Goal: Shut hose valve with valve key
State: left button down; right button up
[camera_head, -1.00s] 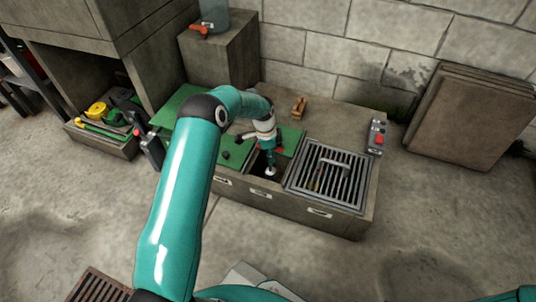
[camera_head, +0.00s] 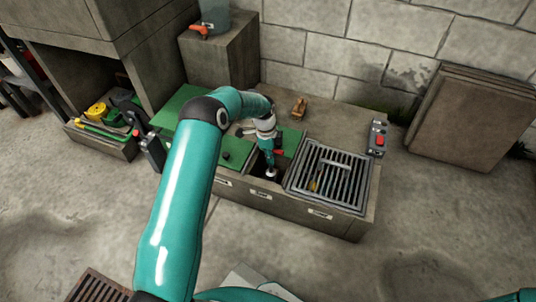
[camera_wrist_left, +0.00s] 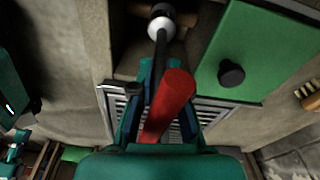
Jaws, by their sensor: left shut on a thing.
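My left gripper (camera_head: 269,160) reaches down over the open dark compartment (camera_head: 262,183) in the middle of the low concrete bench. It is shut on the valve key (camera_wrist_left: 172,100), whose thick red handle lies between the fingers in the left wrist view. A thin dark shaft runs from there to a white round piece (camera_wrist_left: 161,27) at the compartment. The white piece also shows below the gripper in the head view (camera_head: 270,173). I cannot tell whether it belongs to the key or to the hose valve. The valve itself is not clearly visible. My right gripper is out of view.
A slatted grate (camera_head: 330,178) covers the bench's right part. Green lids (camera_head: 232,152) lie left of the opening. A control box with a red button (camera_head: 379,138) stands at the right end, a wooden brush (camera_head: 299,107) behind.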

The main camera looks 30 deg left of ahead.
pick_arm(q)
jog(key=shift+r+p, duration=1.05)
jog(key=shift+r, duration=0.95)
jog(key=shift+r+p, duration=2.8)
jog(key=shift+r, duration=1.7)
